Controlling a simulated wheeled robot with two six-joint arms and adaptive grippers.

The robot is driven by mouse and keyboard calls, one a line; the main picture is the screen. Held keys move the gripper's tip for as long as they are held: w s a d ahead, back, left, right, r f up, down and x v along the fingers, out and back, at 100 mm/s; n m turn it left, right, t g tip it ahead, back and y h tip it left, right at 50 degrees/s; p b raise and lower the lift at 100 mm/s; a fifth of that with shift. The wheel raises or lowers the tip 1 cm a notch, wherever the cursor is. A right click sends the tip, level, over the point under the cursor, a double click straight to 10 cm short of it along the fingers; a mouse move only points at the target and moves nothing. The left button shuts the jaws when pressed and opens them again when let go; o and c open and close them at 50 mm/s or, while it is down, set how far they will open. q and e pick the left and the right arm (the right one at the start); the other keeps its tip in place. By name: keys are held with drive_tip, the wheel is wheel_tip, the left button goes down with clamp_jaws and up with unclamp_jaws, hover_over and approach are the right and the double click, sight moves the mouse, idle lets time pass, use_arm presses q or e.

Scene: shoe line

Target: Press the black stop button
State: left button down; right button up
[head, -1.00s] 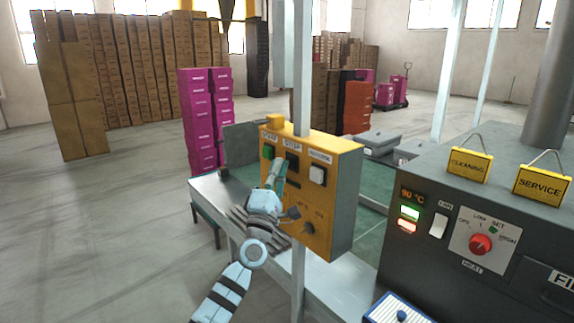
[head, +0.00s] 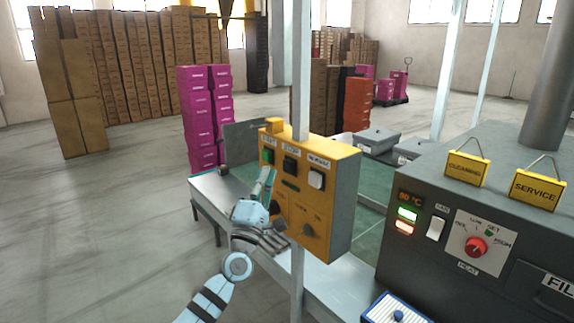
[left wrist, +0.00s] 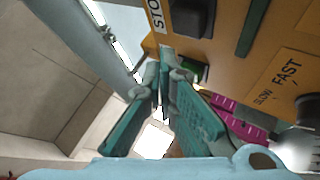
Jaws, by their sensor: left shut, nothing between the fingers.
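The black stop button (head: 290,164) is the middle one in the top row of the yellow control box (head: 343,205). It is uncovered in the head view. It also shows at the top of the left wrist view (left wrist: 193,17), beside its label. My left gripper (head: 268,173) is shut and empty. Its fingertips are in front of the box, just below the green button and to the lower left of the black one. In the left wrist view the shut fingers (left wrist: 164,65) are apart from the black button. My right gripper is not in view.
The green button (head: 267,156) and white button (head: 316,180) flank the black one. A dial (head: 306,230) sits lower on the box. A pale post (head: 300,80) stands by the box. A dark machine with a red knob (head: 475,247) is at right.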

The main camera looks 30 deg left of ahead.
use_arm(q)
drive_tip(key=s, duration=0.1)
drive_tip(key=s+a+p, duration=0.1)
drive_tip(key=s, duration=0.1)
drive_tip(key=shift+r, duration=0.1)
idle(0.8)
